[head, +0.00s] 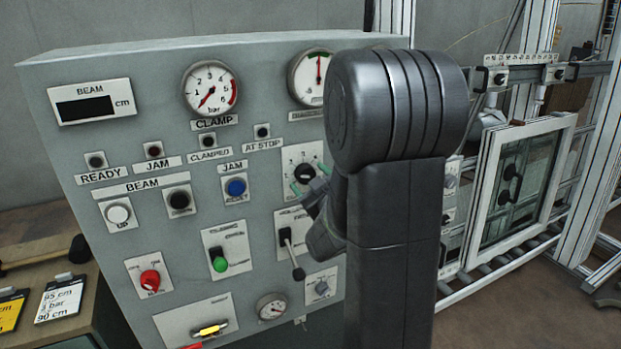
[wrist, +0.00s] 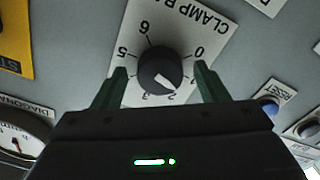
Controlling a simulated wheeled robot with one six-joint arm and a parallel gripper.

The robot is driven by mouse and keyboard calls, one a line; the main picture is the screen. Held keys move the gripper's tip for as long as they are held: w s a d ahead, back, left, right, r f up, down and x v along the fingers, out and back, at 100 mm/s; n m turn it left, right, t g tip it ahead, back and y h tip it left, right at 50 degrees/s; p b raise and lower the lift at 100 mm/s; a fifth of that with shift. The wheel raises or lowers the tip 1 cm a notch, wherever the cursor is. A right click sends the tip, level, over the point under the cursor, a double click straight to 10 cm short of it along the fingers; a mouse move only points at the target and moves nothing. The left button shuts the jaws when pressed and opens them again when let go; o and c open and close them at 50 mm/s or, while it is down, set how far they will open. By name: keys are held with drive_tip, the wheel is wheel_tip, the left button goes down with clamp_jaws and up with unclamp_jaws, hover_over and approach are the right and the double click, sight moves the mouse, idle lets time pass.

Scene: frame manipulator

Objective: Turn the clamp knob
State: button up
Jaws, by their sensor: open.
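The clamp knob (head: 306,172) is a round black dial on a white scale plate on the grey panel. In the wrist view the knob (wrist: 160,70) shows its plate upside down, with numbers around it, and its white mark points near the 2. My gripper (head: 311,180) is open close to the knob. In the wrist view its two green fingers (wrist: 159,66) stand on either side of the knob, with gaps visible between them and it. Whether the fingertips reach the knob's depth cannot be told. My arm hides part of the plate in the head view.
The clamp gauge (head: 211,89) reads near the low end. A blue reset button (head: 235,187) sits left of the knob, and a lever (head: 291,253) below it. My arm covers the panel's right side. A framed window (head: 522,185) stands further right.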

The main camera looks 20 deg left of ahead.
drive_tip(key=c, duration=1)
